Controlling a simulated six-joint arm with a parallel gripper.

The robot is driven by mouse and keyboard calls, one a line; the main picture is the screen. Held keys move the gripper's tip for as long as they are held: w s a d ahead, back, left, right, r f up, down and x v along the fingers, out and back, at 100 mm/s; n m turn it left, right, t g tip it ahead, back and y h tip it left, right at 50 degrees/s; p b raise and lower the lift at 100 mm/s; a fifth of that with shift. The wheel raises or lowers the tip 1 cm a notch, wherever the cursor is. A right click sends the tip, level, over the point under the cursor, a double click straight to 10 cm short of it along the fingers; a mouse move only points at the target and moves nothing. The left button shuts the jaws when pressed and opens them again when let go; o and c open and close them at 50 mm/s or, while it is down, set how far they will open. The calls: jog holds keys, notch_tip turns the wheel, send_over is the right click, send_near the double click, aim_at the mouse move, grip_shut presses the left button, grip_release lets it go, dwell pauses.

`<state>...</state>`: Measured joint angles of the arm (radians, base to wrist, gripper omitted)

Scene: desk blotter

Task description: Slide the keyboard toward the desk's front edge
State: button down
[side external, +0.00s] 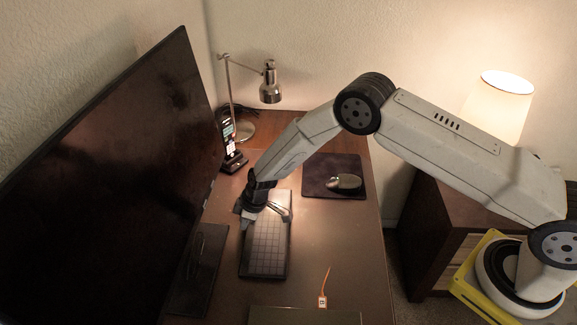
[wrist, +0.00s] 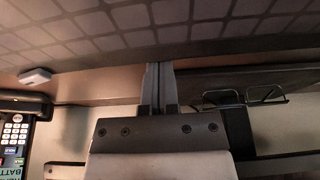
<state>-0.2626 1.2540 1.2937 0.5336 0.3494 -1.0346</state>
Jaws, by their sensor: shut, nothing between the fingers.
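The keyboard (side external: 265,250) is dark with a grid of keys and lies on the brown desk, its long side running up and down the side view. It also spans the top of the wrist view (wrist: 150,20). My gripper (side external: 245,226) is low at the keyboard's upper left end, on the monitor side. Its closed fingers show in the wrist view (wrist: 158,75), with their tips close to the keyboard's edge. Nothing is between them. Whether they touch the keyboard, I cannot tell. My gripper and wrist hide the keyboard's upper left corner in the side view.
A large monitor (side external: 110,180) stands left, its base (side external: 195,275) beside the keyboard. A phone on a dock (side external: 231,150) and a lamp (side external: 270,88) stand behind. A mouse (side external: 345,182) rests on a dark pad (side external: 315,187). An orange-tagged item (side external: 323,300) lies lower right.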

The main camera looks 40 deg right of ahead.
aim_at(318, 233)
jog(key=shift+s+d, duration=3.65)
jog(key=shift+d, duration=0.25)
jog(key=shift+s+d, duration=3.65)
jog(key=shift+d, duration=0.2)
jog(key=shift+r, duration=0.2)
jog(key=v, duration=0.9)
jog(key=shift+r, duration=0.3)
jog(key=shift+s+d, duration=0.1)
jog(key=shift+s, duration=0.05)
jog(key=s+r+m+h, duration=0.2)
jog(key=s+r+m, duration=0.7)
jog(key=r, duration=0.5)
jog(key=shift+s+h, duration=0.4)
